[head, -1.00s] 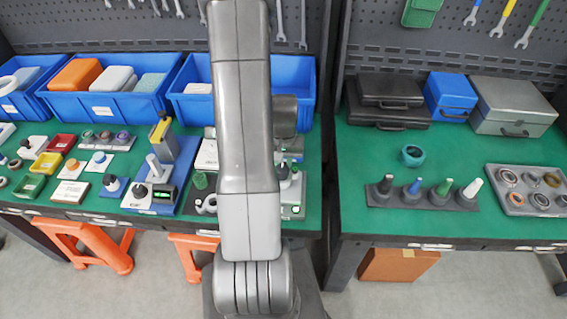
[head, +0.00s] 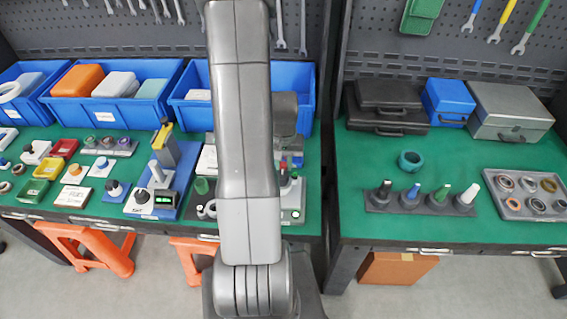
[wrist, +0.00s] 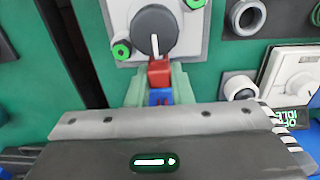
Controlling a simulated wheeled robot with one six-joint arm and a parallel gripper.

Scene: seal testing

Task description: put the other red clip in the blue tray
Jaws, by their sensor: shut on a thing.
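My gripper (wrist: 158,88) shows in the wrist view with its pale green-grey fingers shut on a small red piece, which looks like the red clip (wrist: 160,71). A blue part (wrist: 160,97) shows below the red, between the fingers; I cannot tell whether it belongs to the clip. The fingers are over or near a white module with a dark round knob (wrist: 155,24). In the head view a bit of red (head: 284,179) shows beside my arm, which hides most of the gripper. I cannot clearly pick out which blue container is the blue tray.
Large blue bins (head: 110,112) stand along the back of the left table. Small red (head: 66,147), yellow (head: 46,165) and green (head: 34,191) trays and several knobbed modules crowd its left part. The right table has free green surface (head: 365,160) and a gap separates the tables.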

